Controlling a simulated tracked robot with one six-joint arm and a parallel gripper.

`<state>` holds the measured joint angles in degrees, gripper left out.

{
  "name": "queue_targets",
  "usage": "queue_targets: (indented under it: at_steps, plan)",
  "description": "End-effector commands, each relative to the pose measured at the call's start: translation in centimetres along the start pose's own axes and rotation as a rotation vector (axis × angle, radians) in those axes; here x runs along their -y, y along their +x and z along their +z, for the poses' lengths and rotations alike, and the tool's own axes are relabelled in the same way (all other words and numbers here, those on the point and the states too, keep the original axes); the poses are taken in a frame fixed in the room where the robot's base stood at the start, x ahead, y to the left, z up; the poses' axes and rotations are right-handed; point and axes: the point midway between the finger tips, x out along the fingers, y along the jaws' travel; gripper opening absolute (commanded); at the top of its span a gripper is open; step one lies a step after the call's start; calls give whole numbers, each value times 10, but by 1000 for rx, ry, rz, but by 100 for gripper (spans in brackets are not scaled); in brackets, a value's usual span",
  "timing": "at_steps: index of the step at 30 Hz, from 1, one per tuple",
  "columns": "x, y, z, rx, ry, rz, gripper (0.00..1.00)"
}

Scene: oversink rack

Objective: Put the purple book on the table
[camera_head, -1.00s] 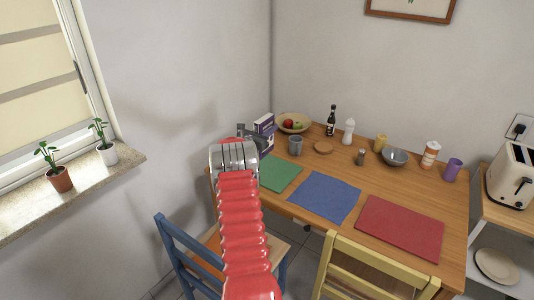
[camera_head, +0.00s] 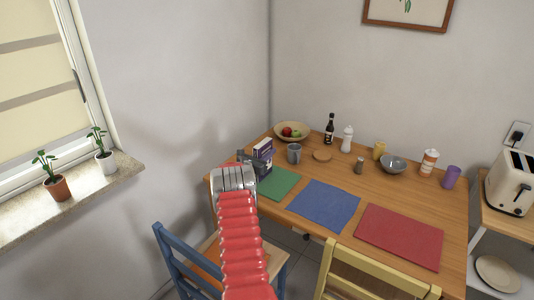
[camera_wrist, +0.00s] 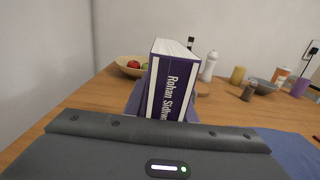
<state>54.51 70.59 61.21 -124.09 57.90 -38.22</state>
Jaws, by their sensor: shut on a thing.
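The purple book (camera_head: 263,150) stands upright at the left end of the wooden table (camera_head: 388,191), by the green mat (camera_head: 280,184). My gripper (camera_head: 254,163) is shut on it; my red arm hides part of the view. In the wrist view, the purple book (camera_wrist: 172,82) shows its spine with white lettering and pale page edges. Its lower part is hidden behind my gripper body, and I cannot tell whether it touches the table.
A fruit bowl (camera_head: 292,131), a grey mug (camera_head: 294,153) and a wooden coaster (camera_head: 322,156) are beyond and right of the book. Blue (camera_head: 323,206) and red (camera_head: 399,237) mats lie along the front. Blue (camera_head: 190,262) and yellow (camera_head: 375,268) chairs stand before the table.

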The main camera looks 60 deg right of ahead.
Motion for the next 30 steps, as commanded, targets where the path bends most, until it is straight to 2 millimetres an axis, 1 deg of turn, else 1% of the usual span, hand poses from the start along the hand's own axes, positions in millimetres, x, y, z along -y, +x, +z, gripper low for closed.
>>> queue_targets:
  at_steps: [11, 12, 18, 19, 30]
  plan:
    - [0, 1, -2, 2, 2, -1, 0]
    - [0, 0, -2, 1, 1, -1, 26]
    - [0, 0, -2, 0, 1, -1, 40]
    - [0, 0, -2, 0, 1, -1, 42]
    - [0, -2, -1, 0, 1, 0, 42]
